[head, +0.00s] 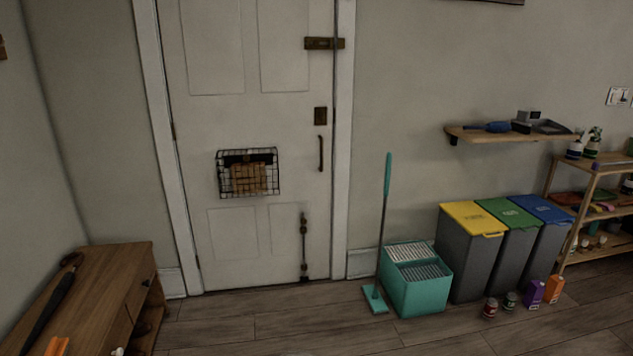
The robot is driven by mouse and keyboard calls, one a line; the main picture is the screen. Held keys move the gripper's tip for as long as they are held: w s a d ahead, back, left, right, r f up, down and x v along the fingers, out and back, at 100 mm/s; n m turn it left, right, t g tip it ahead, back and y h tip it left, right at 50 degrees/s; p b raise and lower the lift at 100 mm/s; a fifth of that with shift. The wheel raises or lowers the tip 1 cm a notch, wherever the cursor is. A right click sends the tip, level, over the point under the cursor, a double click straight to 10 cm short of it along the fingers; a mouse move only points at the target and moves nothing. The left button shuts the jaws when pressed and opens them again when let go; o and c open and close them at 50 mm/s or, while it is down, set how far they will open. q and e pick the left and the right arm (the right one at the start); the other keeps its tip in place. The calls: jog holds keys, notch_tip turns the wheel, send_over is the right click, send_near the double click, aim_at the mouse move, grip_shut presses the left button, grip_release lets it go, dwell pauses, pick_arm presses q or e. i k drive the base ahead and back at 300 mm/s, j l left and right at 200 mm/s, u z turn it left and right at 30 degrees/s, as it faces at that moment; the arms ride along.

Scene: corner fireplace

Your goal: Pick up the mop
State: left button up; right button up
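The mop (381,235) stands upright on the floor, with a teal grip at the top, a grey pole and a flat teal head. Its head rests on the floor just left of a teal bucket (417,289), close beside it. The pole leans slightly and passes in front of the wall right of the door. Neither of my grippers is in the head view, so nothing shows of their state.
Three bins with yellow (472,218), green and blue lids stand right of the bucket, with cans and cartons before them. A wooden cabinet (112,262) with an umbrella is at lower left. A wall shelf (511,134) hangs above the bins. The floor before the door is clear.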

aim_at(378, 306)
jog(key=i, duration=2)
jog(key=i+z, duration=0.15)
jog(key=i, duration=0.3)
jog(key=i+j+z, duration=0.1)
jog(key=i, duration=0.35)
jog(key=i+j+z, duration=0.15)
jog(key=i, duration=0.25)
jog(key=i+j+z, duration=0.15)
jog(key=i, duration=0.3)
